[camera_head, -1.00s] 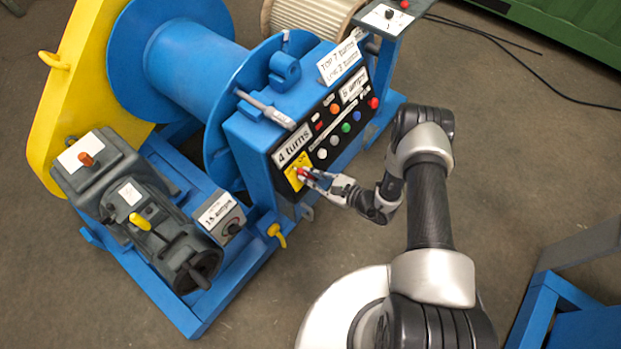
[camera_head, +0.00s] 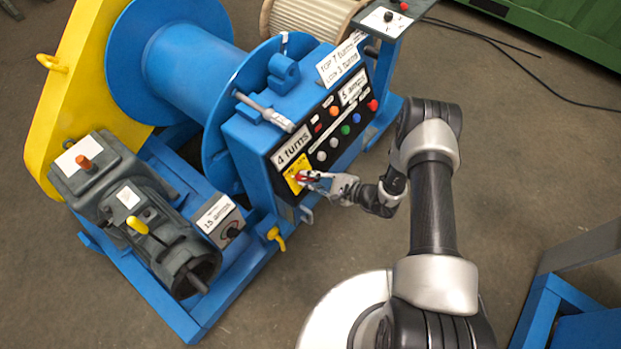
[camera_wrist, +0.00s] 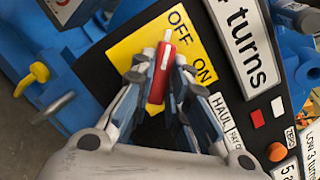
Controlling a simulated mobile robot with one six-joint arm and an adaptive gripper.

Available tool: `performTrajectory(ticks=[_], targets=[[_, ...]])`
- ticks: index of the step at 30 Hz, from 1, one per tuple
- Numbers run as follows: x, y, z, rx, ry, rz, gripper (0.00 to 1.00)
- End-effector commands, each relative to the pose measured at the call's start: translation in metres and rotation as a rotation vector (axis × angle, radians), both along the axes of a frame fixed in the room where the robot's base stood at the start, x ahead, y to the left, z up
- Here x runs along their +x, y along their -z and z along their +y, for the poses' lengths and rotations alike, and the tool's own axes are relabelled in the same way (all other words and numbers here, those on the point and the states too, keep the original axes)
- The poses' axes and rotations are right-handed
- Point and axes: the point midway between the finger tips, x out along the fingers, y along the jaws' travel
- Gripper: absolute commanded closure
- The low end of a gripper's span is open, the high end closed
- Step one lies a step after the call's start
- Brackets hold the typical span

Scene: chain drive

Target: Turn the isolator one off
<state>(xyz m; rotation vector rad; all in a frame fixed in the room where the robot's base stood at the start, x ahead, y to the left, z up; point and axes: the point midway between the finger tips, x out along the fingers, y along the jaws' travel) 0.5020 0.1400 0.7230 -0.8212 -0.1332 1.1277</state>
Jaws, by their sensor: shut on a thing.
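The isolator is a yellow plate with OFF and ON printed on it (camera_wrist: 125,50) and a red rotary handle (camera_wrist: 159,75) with a white tip. It sits at the lower left of the black panel; the plate also shows in the head view (camera_head: 292,177). In the wrist view the white tip points up, just left of the word OFF, and ON lies to the right of the handle. My gripper (camera_wrist: 162,80) is shut on the red handle, one finger on each side. It also shows in the head view (camera_head: 308,177). The fingers hide the lower part of the plate.
The black panel (camera_head: 307,160) carries several coloured buttons (camera_head: 345,129) right of the isolator. A yellow lever (camera_head: 276,236) sticks out below it, and a grey lever (camera_head: 265,112) lies on the blue housing.

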Motion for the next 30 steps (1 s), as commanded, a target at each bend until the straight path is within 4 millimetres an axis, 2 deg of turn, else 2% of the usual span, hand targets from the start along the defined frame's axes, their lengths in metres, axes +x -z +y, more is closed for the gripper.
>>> performTrajectory(ticks=[8, 9, 17, 26, 30], targets=[[0.0003, -0.0001, 0.0000, -0.002, -0.002, -0.003, 1.00], [0.0002, 0.0000, 0.0000, -0.002, -0.002, -0.003, 0.82], [0.0002, -0.0001, 0.0000, -0.001, -0.001, -0.002, 0.65], [-0.0001, -0.0001, -0.0005, 0.000, 0.000, -0.001, 0.65], [-0.0039, -0.0032, -0.0095, -0.001, 0.001, -0.001, 0.65]])
